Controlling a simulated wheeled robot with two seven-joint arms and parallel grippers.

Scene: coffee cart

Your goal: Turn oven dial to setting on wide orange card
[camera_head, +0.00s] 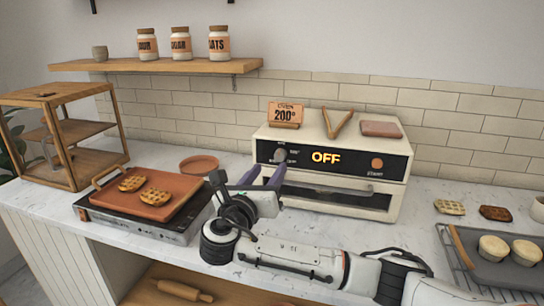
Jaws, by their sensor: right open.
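The oven (345,205) is cream with a black control panel, and its display (326,158) reads OFF. The dial (281,156) is a small round grey knob at the panel's left, with tiny labels I cannot read. The wide orange card (286,108) stands on the oven's top left and reads "OVEN 200°". My right gripper (264,174) is open, with purple fingers apart and pointing up toward the panel, just below and left of the dial. Nothing shows between the fingers. I cannot tell whether a finger touches the oven. My left gripper is out of view.
Wooden tongs (338,123) and a pinkish block (381,129) lie on the oven. A griddle (150,195) with two waffles is at left, beside a wooden shelf unit (68,175). Waffles (449,207) and a muffin tray (478,262) are at right.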

